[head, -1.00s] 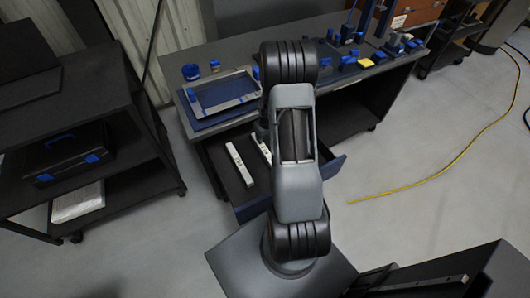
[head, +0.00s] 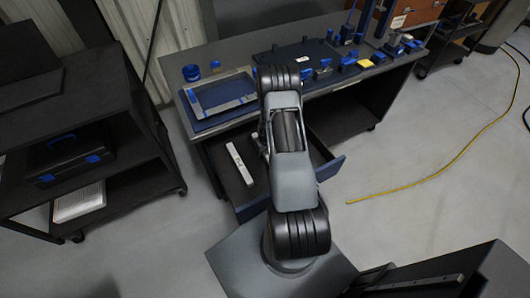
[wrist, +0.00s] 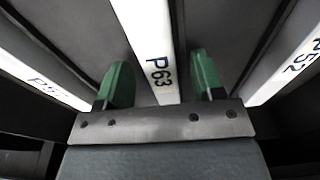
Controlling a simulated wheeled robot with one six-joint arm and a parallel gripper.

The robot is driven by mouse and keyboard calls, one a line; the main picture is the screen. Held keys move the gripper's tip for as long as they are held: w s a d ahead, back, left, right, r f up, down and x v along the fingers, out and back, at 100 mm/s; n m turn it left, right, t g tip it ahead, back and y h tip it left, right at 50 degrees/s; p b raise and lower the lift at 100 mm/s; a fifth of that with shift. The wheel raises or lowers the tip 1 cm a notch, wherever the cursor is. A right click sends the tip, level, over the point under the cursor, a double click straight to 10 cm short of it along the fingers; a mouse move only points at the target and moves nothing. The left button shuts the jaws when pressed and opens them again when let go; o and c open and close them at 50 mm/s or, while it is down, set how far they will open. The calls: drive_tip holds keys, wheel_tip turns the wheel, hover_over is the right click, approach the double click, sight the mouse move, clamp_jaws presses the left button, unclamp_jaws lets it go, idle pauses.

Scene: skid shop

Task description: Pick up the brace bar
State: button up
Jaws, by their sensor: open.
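Three white bars show in the wrist view. The middle bar (wrist: 143,30), marked P63, lies between the two green fingers of my gripper (wrist: 161,80). The fingers are open, one on each side of it, with gaps between. A left bar (wrist: 35,65) has a partly legible mark, and a right bar (wrist: 290,70) is marked P52. Nothing shows which of them the task calls the brace bar. In the head view, one white bar (head: 240,163) lies in the open drawer (head: 225,185). My arm hides the gripper and the other bars there.
The drawer sits under a workbench (head: 225,52) that carries a blue-and-grey tray (head: 252,97), a blue cup (head: 191,73) and several small blue parts. A dark shelf cart (head: 100,120) stands at the left. A yellow cable (head: 440,178) lies on the floor at right.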

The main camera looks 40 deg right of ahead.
drive_tip(key=shift+f, duration=0.2)
drive_tip(key=shift+c, duration=0.3)
drive_tip(key=c, duration=1)
